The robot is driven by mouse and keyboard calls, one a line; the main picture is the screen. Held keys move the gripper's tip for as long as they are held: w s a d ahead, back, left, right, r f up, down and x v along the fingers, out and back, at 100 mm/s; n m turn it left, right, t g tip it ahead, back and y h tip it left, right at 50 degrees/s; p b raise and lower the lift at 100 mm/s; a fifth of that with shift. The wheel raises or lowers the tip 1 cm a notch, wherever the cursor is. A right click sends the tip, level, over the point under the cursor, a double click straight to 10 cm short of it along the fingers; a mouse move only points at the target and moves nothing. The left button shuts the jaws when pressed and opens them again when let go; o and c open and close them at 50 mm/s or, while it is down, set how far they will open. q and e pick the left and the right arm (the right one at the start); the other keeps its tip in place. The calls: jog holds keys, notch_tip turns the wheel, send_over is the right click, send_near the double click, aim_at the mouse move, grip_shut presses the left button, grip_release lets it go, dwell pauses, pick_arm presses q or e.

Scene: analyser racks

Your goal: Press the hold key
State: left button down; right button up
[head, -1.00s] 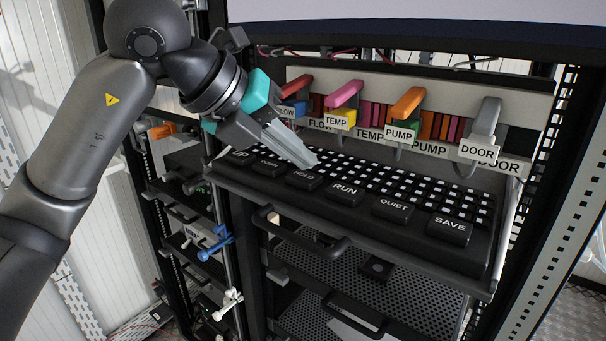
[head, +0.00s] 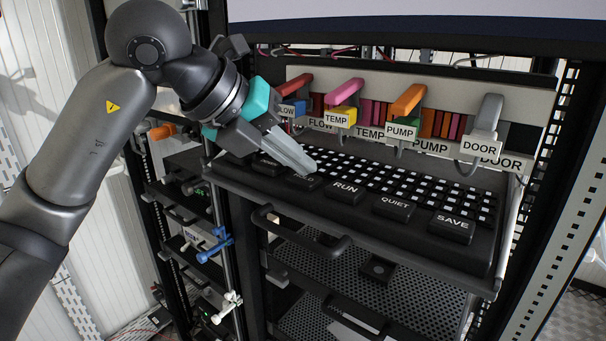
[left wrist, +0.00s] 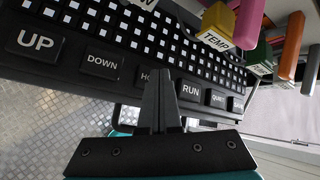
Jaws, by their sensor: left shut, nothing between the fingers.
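The black hold key (head: 303,183) is in the front row of the keyboard shelf, left of the RUN key (head: 345,191). My left gripper (head: 311,172) is shut and empty, its fingertips right over the hold key and covering its label in the head view. In the left wrist view the closed fingers (left wrist: 160,75) hide most of the hold key (left wrist: 145,77); only "HO" shows, between DOWN (left wrist: 102,64) and RUN (left wrist: 190,89). I cannot tell whether the tips touch the key. My right gripper is not in view.
The QUIET key (head: 394,207) and SAVE key (head: 451,227) are further right. Coloured handles, with a yellow TEMP tag (head: 339,116) and a grey DOOR handle (head: 487,118), hang above the keyboard. A black bar handle (head: 300,235) sits below the shelf.

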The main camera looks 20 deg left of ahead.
aim_at(297, 181)
pick_arm(q)
jog(key=shift+r+p, duration=0.9)
jog(key=shift+r, duration=0.15)
notch_tip(297, 181, up, 6)
jog(key=p, duration=0.5)
dwell(0.6)
